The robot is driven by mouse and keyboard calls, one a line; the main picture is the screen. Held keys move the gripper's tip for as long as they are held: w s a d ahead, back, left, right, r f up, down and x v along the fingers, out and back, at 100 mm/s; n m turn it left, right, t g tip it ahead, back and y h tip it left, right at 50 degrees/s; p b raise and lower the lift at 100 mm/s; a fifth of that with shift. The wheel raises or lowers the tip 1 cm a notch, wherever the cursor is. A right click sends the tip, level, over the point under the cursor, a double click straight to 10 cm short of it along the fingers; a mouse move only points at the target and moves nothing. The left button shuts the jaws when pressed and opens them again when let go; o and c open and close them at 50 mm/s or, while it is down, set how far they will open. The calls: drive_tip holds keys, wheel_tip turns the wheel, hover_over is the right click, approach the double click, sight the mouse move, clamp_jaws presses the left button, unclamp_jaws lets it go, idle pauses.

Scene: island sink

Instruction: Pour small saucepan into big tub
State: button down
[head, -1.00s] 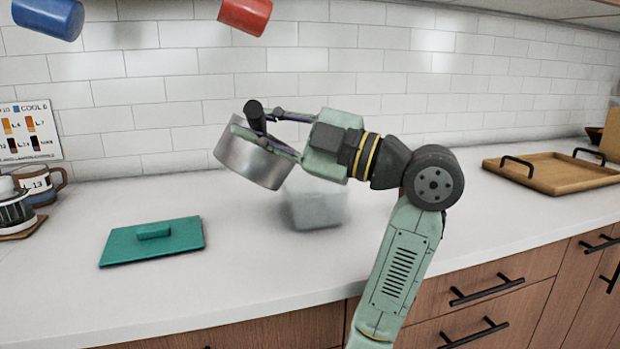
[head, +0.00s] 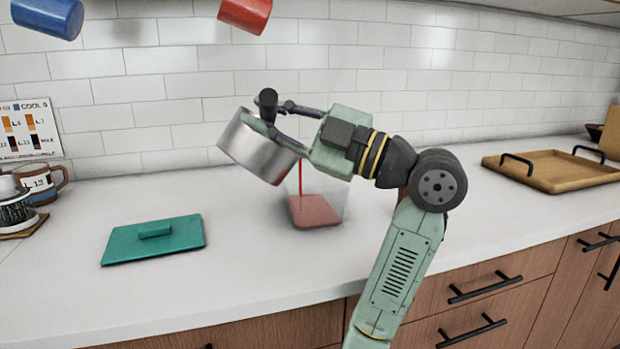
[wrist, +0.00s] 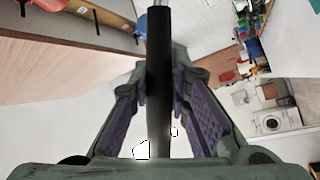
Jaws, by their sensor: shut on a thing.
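The small steel saucepan (head: 258,153) is tilted in the air above and left of the big tub. My gripper (head: 277,118) is shut on its black handle; the handle (wrist: 159,85) also shows between the fingers in the wrist view. A thin red stream (head: 300,178) falls from the pan's right side into the clear big tub (head: 335,190). Red liquid (head: 313,211) covers the tub's bottom. The tub stands on the counter, partly hidden by the pan and my gripper. The pan's inside is hidden.
A teal lid (head: 153,239) lies on the white counter, left of the tub. A mug (head: 42,184) stands at the far left. A wooden tray (head: 555,171) with black handles lies at the right. A blue cup (head: 48,16) and a red cup (head: 245,13) show above.

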drive_tip(key=shift+w+d+r+m+t+p, duration=0.3)
drive_tip(key=shift+d+r+m+p, duration=0.15)
drive_tip(key=shift+d+r+m, duration=0.1)
idle(0.9)
drive_tip(key=shift+w+d+f+m+t+y+p, duration=0.1)
drive_tip(key=shift+w+d+m+t+y+p, duration=0.3)
drive_tip(key=shift+d+m+t, duration=0.55)
drive_tip(key=shift+w+d+f+m+t+y+p, duration=0.1)
drive_tip(key=shift+w+d+m+t+y+p, duration=0.35)
drive_tip(key=shift+m, duration=0.65)
idle(1.7)
